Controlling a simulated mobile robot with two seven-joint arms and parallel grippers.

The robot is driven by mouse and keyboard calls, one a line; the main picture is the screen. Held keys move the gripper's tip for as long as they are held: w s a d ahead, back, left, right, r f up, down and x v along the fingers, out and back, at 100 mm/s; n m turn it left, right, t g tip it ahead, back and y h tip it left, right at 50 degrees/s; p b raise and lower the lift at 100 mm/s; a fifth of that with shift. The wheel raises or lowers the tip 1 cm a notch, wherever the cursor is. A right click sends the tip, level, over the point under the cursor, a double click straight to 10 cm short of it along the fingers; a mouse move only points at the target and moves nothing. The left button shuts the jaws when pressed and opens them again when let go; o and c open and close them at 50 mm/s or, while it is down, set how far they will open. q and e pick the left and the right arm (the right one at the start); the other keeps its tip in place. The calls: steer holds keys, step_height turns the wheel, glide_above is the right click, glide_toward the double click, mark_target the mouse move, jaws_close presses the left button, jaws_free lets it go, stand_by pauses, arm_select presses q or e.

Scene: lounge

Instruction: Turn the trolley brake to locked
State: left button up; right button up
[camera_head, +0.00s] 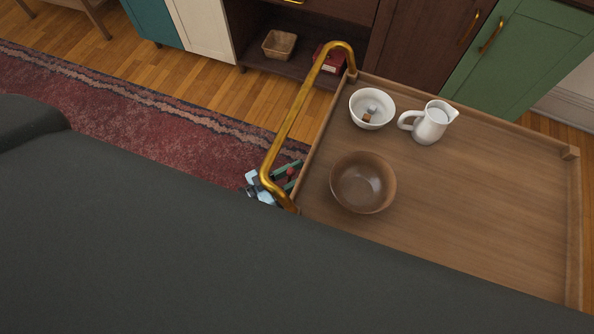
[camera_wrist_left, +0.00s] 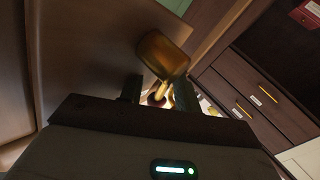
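The trolley's wooden top (camera_head: 470,210) fills the right of the head view, with a brass push handle (camera_head: 293,110) along its left end. My left gripper (camera_head: 289,176) is low beside that end, partly hidden by the handle and my own dark arm. The brake's setting is not readable. My right gripper is not in view.
On the trolley stand a brown bowl (camera_head: 363,183), a white bowl (camera_head: 372,108) with small items inside, and a white jug (camera_head: 430,122). Cabinets (camera_head: 520,55) stand close behind. A red rug (camera_head: 150,110) covers floor at the left.

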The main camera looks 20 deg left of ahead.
arm_select(q)
steer(key=shift+w, duration=0.1)
jaws_close()
stand_by(0.3)
